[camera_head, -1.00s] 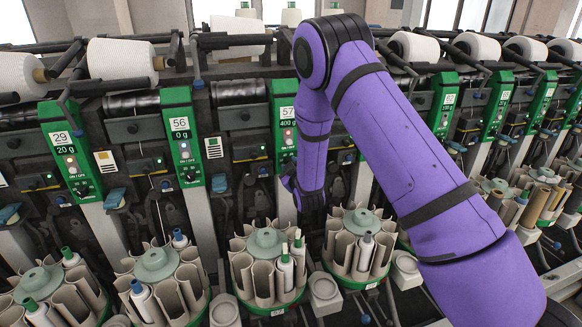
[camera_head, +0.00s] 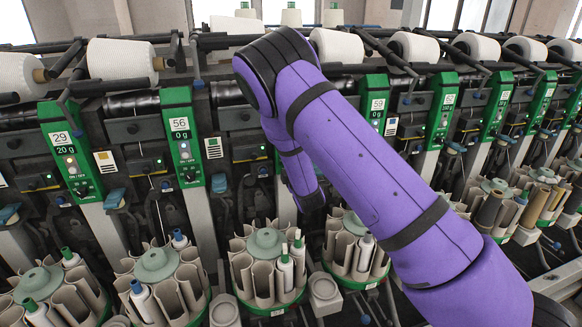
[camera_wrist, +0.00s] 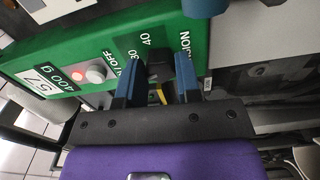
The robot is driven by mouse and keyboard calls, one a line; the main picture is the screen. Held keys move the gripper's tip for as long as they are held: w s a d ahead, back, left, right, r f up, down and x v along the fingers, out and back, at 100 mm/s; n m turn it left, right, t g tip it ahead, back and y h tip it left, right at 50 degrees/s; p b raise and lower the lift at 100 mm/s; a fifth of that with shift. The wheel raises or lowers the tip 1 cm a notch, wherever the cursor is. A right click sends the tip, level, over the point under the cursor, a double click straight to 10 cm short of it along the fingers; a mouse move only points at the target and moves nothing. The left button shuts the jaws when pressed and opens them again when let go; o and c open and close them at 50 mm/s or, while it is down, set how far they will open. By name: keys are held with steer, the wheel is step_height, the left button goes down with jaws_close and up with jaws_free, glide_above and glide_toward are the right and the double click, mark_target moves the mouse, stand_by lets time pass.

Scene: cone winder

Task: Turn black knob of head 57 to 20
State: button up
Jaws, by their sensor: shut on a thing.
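The green panel of head 57 (camera_wrist: 40,62) fills much of the wrist view, with its label reading 57 and 400 g. The black knob (camera_wrist: 159,66) sits on this panel beside the printed 30 and 40. My gripper (camera_wrist: 158,80) has its two blue fingers on either side of the knob and is shut on it. The knob's pointer and the rest of its scale are hidden by the fingers. In the head view my purple arm covers head 57's panel and my gripper.
A red light (camera_wrist: 77,75) and a pale round button (camera_wrist: 96,74) sit on the same panel, near the fingers. In the head view, head 56's panel (camera_head: 181,140) stands to the left and head 59's panel (camera_head: 375,105) to the right. Bobbin magazines (camera_head: 266,262) line the front below.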

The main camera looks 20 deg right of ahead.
steer(key=shift+n, duration=0.8)
steer(key=o, duration=0.9)
steer(key=shift+s, duration=0.15)
steer(key=s, duration=1)
steer(key=shift+s, duration=0.3)
